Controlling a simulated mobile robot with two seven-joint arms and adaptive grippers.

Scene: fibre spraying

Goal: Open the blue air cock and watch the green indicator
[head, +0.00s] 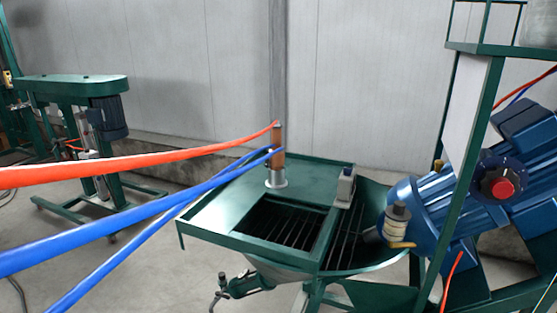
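Neither of my grippers is in view. I cannot make out a blue air cock or a green indicator for certain. Two blue hoses (130,223) come in from the left and meet a copper-coloured upright fitting (278,140) on the green hopper machine (215,218). An orange hose (130,167) runs to the top of the same fitting. A blue motor unit (425,200) at the right carries a red knob (502,188) on a dark round base. A pale cylindrical part with a brass-coloured lever (402,244) sits at the motor's left end.
A dark grate (285,222) lies in the hopper's opening, with a small grey box (345,188) beside it. A green frame post (462,170) stands in front of the motor. A green stand machine (75,90) is at the back left. Floor (140,270) shows at lower left beneath the hoses.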

